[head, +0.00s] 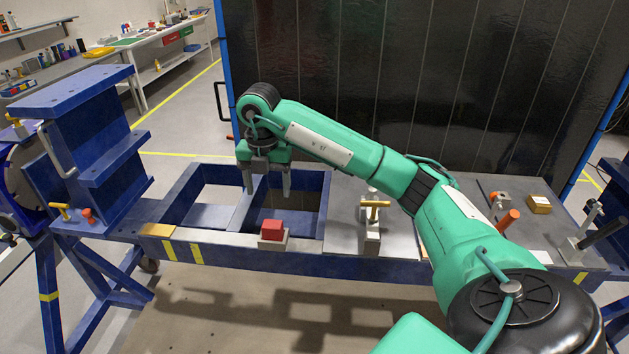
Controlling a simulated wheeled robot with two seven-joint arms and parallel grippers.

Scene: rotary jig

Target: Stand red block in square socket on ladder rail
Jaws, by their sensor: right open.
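A red block (272,229) sits in a small grey socket (274,243) on the front rail of the blue ladder frame (215,237). How deep the block sits in the socket I cannot tell. My right gripper (268,192) is open and empty, pointing down above the frame's openings. It is behind and above the red block, apart from it. My left gripper is not in view.
An orange cylinder (507,220) and a yellow box (539,204) lie farther right. A blue stepped fixture (85,130) rises at left. A dark panel (420,80) stands behind.

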